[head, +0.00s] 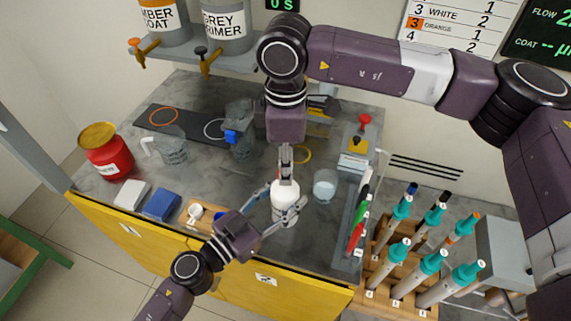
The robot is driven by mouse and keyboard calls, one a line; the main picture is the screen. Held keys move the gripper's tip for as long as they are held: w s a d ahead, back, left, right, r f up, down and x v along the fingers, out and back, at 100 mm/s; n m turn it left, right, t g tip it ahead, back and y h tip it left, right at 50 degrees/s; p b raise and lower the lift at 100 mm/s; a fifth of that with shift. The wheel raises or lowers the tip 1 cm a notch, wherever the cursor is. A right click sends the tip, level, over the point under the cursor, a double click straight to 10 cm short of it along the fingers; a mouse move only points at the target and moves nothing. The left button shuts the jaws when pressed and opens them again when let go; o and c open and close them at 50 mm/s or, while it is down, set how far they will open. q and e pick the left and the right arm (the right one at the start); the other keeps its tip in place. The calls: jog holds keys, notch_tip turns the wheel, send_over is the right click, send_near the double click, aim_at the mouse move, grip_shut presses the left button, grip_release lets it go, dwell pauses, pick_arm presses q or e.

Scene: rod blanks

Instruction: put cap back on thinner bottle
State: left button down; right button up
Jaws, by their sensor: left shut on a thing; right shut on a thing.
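The white bottle (285,193) is upright near the front edge of the bench. My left gripper (286,208) is shut around its body, with the fingers on both sides. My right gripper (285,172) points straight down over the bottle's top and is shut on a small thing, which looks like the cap. The fingers mostly hide the cap, and a little dark red shows at the bottle's top. I cannot tell whether the cap touches the neck or is seated on it.
A clear cup (325,186) stands close right of the bottle. A red can (106,152) with a yellow lid, a white block (132,194) and a blue block (162,204) are at left. A pen tray (357,215) and a rack of teal-topped rods (385,265) are at right.

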jog(key=shift+w, duration=0.1)
jog(key=o, duration=0.7)
jog(key=shift+r, duration=2.3)
jog(key=shift+c, duration=0.5)
